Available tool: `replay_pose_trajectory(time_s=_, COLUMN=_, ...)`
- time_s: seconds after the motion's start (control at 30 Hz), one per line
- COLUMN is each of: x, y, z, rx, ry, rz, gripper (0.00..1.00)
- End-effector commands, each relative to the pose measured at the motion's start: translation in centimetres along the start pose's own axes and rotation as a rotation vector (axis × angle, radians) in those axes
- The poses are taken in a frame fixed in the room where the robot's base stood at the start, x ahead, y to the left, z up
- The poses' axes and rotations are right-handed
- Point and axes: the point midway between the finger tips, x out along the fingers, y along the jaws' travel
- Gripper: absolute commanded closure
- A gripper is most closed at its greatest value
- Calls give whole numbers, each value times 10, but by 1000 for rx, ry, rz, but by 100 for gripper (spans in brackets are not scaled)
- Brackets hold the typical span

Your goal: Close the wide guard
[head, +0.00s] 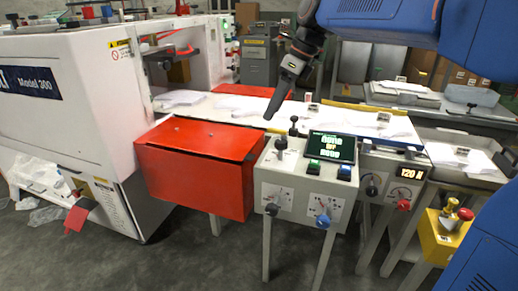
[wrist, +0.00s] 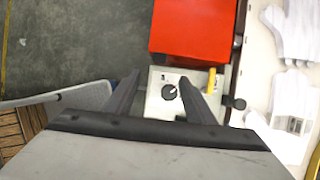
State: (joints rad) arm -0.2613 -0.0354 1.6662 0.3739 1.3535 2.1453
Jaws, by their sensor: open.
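A wide red guard (head: 198,160) sits at the near side of the white belt, between the white machine and the control box. Its top panel slopes slightly and its front panel hangs down. It also shows at the top of the wrist view (wrist: 193,28). I cannot tell for sure how far open it is. My gripper (head: 272,112) is above the belt, to the right of the guard, pointing down. In the wrist view my gripper (wrist: 160,82) has its fingers spread and empty, with the control box's knob between them in the picture.
The control box (head: 300,180) carries levers, knobs and a lit screen (head: 331,147). White gloves (head: 370,122) lie along the belt. The white machine (head: 60,90) stands at left. A yellow box (head: 440,235) with a red knob stands at right. Grey floor is clear in front.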

Motion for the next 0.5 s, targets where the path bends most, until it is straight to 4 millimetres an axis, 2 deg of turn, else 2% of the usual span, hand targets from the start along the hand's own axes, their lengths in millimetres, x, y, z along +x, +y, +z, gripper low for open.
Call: replay_pose_trajectory(time_s=0.5, x=92, y=1, z=-1, rx=-2, ry=3, rz=2, gripper=50)
